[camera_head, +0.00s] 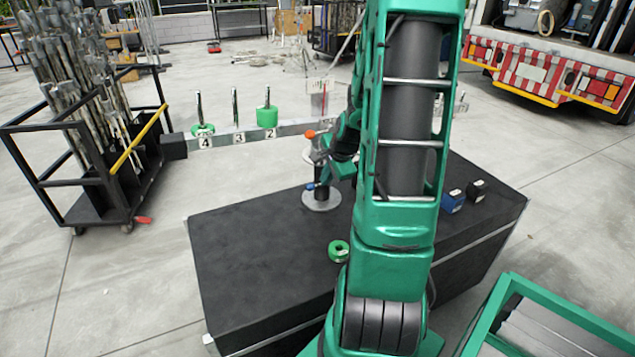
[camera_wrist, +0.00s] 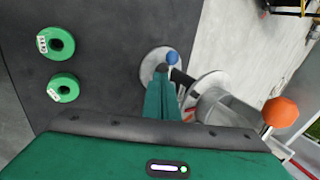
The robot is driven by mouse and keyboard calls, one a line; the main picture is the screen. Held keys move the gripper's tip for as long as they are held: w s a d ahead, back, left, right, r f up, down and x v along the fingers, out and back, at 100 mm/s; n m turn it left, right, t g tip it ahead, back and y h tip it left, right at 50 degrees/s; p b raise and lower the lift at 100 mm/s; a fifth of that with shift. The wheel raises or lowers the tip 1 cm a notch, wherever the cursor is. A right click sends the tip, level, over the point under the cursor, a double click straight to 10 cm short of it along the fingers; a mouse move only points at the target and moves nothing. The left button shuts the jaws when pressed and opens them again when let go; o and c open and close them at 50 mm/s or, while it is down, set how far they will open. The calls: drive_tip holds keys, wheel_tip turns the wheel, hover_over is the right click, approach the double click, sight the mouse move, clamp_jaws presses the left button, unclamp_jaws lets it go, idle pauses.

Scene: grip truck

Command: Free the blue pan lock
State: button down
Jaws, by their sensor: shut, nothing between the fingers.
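The blue pan lock (camera_head: 311,186) is a small blue knob low on a dark post that stands on a round grey base (camera_head: 321,203) on the black case. In the wrist view the blue knob (camera_wrist: 172,57) shows just past the tips of my gripper (camera_wrist: 162,72). My gripper's green fingers are together with nothing between them. The tips are close to the knob; I cannot tell whether they touch it. An orange knob (camera_wrist: 280,112) sits on the same fixture's other side, and it also shows in the head view (camera_head: 310,134). My arm hides part of the fixture.
The black case (camera_head: 250,245) bears green rings (camera_wrist: 63,88) and, at right, small blue (camera_head: 453,201) and black (camera_head: 477,190) blocks. Behind it is a numbered rail (camera_head: 222,139) with pegs. A cart of poles (camera_head: 90,130) stands left, a truck (camera_head: 550,70) back right. Floor lies between.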

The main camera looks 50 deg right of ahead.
drive_tip(key=w+d+f, duration=0.1)
drive_tip(key=w+f, duration=0.3)
drive_tip(key=shift+d, duration=0.3)
drive_tip(key=shift+f, duration=0.15)
idle(0.3)
